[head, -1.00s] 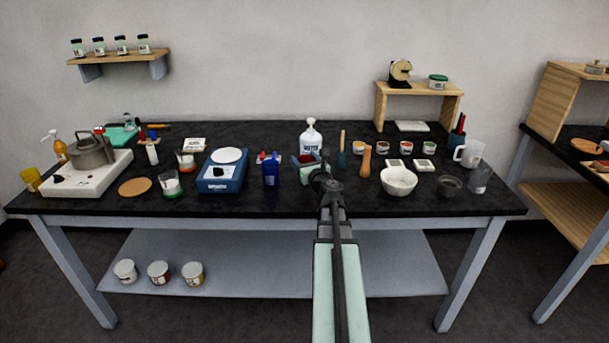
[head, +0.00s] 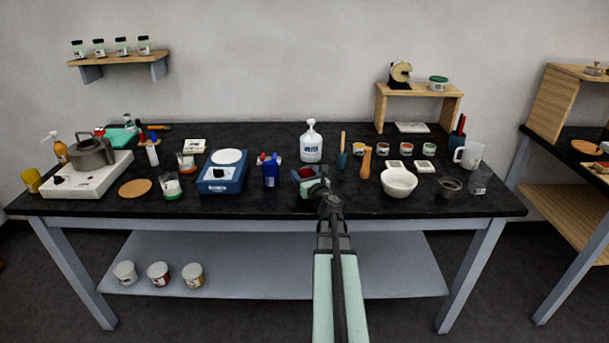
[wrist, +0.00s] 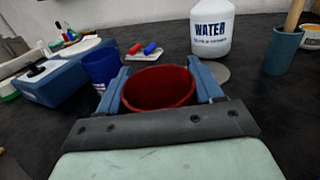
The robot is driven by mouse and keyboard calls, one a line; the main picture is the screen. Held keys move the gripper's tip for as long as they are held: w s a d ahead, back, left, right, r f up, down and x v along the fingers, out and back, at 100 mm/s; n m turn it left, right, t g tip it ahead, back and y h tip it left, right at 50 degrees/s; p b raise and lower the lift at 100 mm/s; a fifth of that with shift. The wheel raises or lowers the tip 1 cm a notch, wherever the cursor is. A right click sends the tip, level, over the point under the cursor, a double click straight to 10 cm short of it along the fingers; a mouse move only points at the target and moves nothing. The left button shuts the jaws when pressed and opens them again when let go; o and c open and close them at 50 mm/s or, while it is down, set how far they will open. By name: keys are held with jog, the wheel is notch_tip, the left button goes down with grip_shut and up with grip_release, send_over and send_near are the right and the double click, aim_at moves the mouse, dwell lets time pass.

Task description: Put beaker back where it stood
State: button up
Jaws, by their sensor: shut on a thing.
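My gripper (head: 306,173) is over the middle of the dark bench, just right of the blue pot. In the wrist view its blue fingers (wrist: 163,88) are shut on either side of a round, open red beaker (wrist: 158,88). The beaker looks upright; in the head view only a bit of its red (head: 306,172) shows. I cannot tell whether its base touches the bench. A flat grey disc (wrist: 215,71) lies on the bench beyond the beaker, beside the white water bottle (wrist: 212,30).
The blue pot (head: 270,172) stands close at left, with the blue scale (head: 222,178) beyond it. The water bottle (head: 311,142) is behind my gripper. A wooden-handled blue holder (head: 341,160), a wooden pestle (head: 366,163) and a white mortar (head: 398,182) stand at right.

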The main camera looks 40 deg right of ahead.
jog(key=shift+f, duration=0.1)
jog(key=o, duration=1.2)
jog(key=shift+s, duration=0.1)
jog(key=v, duration=0.7)
jog(key=shift+s+a, duration=0.15)
jog(key=shift+a, duration=0.05)
